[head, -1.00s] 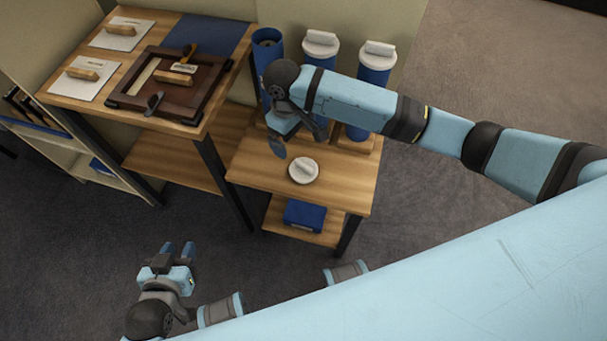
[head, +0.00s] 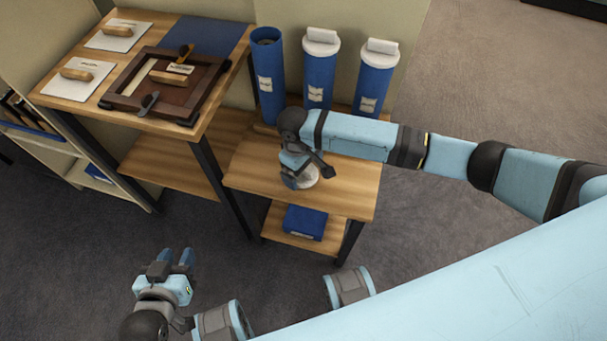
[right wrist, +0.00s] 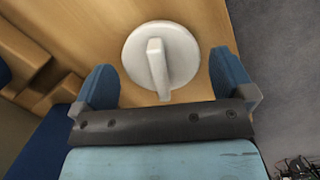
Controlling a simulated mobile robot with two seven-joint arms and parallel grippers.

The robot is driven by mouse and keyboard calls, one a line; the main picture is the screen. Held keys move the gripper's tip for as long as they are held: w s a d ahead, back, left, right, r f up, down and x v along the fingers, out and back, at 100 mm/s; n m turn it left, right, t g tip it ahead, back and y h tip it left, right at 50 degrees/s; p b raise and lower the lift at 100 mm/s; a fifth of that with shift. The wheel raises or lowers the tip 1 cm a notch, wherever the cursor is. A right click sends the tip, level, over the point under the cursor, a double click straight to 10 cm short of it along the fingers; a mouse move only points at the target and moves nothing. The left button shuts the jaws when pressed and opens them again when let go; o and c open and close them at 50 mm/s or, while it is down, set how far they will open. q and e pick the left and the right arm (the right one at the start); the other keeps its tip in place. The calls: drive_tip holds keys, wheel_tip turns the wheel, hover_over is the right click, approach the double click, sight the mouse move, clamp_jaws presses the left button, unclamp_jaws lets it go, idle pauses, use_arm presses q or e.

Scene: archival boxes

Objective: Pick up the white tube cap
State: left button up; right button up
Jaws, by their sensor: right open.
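The white tube cap (head: 306,178) lies on the low wooden table (head: 345,190), partly hidden behind my right gripper in the head view. In the right wrist view the cap (right wrist: 161,56) is a round white disc with a raised bar handle. My right gripper (right wrist: 166,82) is open. Its two blue fingers stand on either side of the cap's near part, apart from it, with nothing held. In the head view my right gripper (head: 292,181) is over the cap. My left gripper (head: 180,257) is over the floor at lower left, with its two fingers apart and empty.
Three blue tubes stand at the table's back: an open one (head: 268,75) and two with white caps (head: 321,42), (head: 380,52). A higher table (head: 75,95) at left holds a wooden frame (head: 170,85). A blue box (head: 305,222) is on the lower shelf.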

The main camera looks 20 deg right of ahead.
drive_tip(key=shift+s+f, duration=0.1)
drive_tip(key=shift+f, duration=0.35)
drive_tip(key=c, duration=0.7)
drive_tip(key=shift+r, duration=0.1)
drive_tip(key=shift+c, duration=0.2)
